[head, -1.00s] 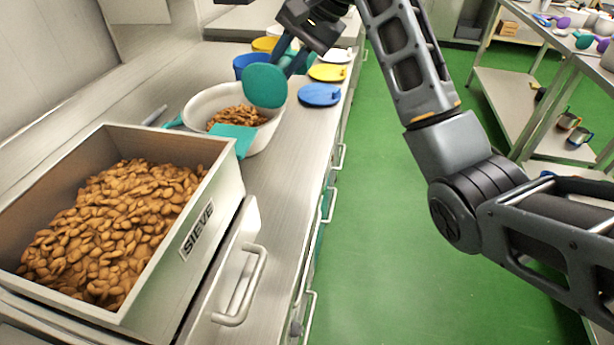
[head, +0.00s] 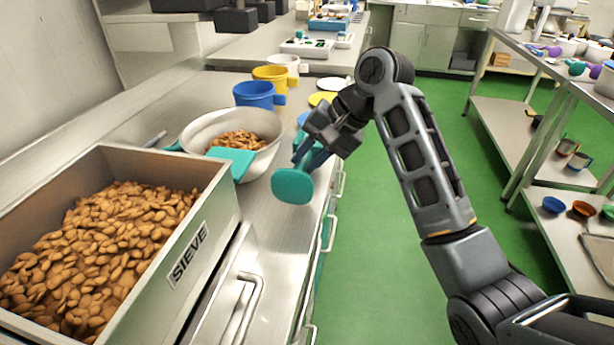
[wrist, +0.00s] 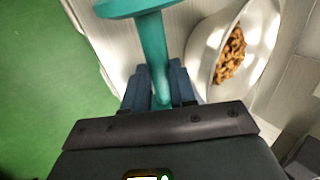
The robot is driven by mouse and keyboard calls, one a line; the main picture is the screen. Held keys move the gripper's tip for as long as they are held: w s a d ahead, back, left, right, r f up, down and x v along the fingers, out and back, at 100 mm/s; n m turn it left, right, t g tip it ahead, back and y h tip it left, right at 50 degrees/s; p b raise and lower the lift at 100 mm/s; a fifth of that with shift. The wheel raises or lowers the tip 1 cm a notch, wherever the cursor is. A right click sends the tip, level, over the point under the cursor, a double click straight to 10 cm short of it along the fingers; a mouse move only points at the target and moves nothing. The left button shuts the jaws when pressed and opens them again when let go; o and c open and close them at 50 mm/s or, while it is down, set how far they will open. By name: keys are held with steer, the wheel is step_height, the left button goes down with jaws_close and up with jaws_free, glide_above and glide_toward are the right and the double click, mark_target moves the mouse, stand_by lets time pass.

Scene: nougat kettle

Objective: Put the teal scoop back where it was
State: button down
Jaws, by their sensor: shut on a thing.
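My gripper (head: 311,156) is shut on the handle of the teal scoop (head: 292,186). The scoop's round end hangs low by the counter's front edge, right of the white bowl; I cannot tell whether it touches the counter. In the wrist view the teal handle (wrist: 154,50) runs up from between my fingers (wrist: 158,88). The white bowl (head: 262,162) holds brown nuts (head: 238,139) and also shows in the wrist view (wrist: 205,50). A flat teal piece (head: 238,161) lies at the bowl's near rim.
A steel box marked SIEVE (head: 200,235), full of nuts, stands in front. Blue (head: 256,95) and yellow (head: 270,78) mugs stand behind the bowl. A blue lid (head: 302,119) is partly hidden by my gripper. A rack (head: 520,110) at right holds purple and teal scoops. Green floor is clear between.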

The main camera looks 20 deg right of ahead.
steer(key=shift+s+a+f, duration=0.3)
steer(key=shift+s, duration=0.1)
steer(key=shift+f, duration=1.95)
steer(key=shift+f, duration=0.1)
steer(key=c, duration=0.9)
jaws_free()
steer(key=v, duration=1.2)
steer(key=shift+p, duration=0.3)
